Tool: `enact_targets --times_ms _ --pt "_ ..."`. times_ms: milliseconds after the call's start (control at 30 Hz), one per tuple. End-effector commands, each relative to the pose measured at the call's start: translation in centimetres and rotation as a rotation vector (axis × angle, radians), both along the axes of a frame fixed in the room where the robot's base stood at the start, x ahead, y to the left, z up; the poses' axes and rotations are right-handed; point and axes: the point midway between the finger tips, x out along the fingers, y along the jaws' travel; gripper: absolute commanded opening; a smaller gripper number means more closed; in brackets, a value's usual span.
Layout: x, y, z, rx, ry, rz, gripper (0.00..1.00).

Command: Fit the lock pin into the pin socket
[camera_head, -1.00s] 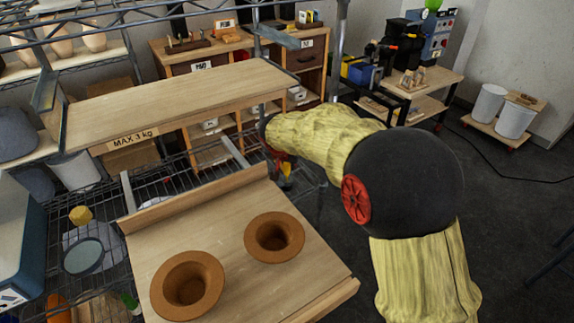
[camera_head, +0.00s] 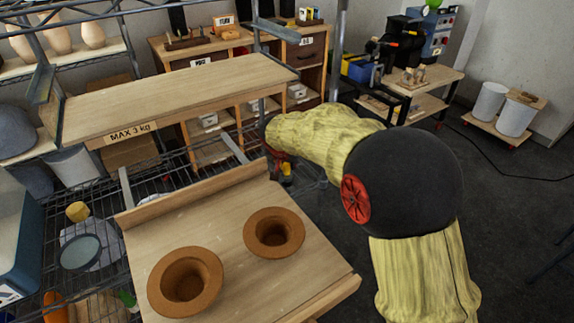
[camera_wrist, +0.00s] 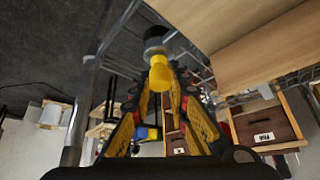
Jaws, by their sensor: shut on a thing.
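My gripper (camera_wrist: 160,88) shows in the wrist view with its yellow-and-black fingers closed on a yellow piece, which I take to be the lock pin (camera_wrist: 160,74). A dark round part (camera_wrist: 157,38) lies directly beyond the yellow piece. I cannot tell whether it belongs to the pin or is the pin socket, nor whether the two touch. In the head view my gripper is mostly hidden behind my arm and the board edge; only a small yellow bit shows past the tray's far right corner.
A wooden tray (camera_head: 228,212) holds two brown pots, (camera_head: 186,281) and (camera_head: 274,232). A wooden shelf board (camera_head: 180,96) marked MAX 3 kg lies behind it. A metal post (camera_wrist: 84,108) stands left of my gripper in the wrist view. Open floor lies right of my arm.

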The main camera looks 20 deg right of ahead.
Motion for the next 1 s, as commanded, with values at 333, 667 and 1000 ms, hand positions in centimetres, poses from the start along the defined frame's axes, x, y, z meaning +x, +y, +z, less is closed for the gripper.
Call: enact_targets --times_ms 333,667,1000 --pt "0.01 0.00 -0.42 0.000 0.000 0.000 0.00" --pt "0.01 0.00 -0.42 0.000 0.000 0.000 0.33" --pt "-0.01 0.00 -0.43 0.000 0.000 0.000 0.38"
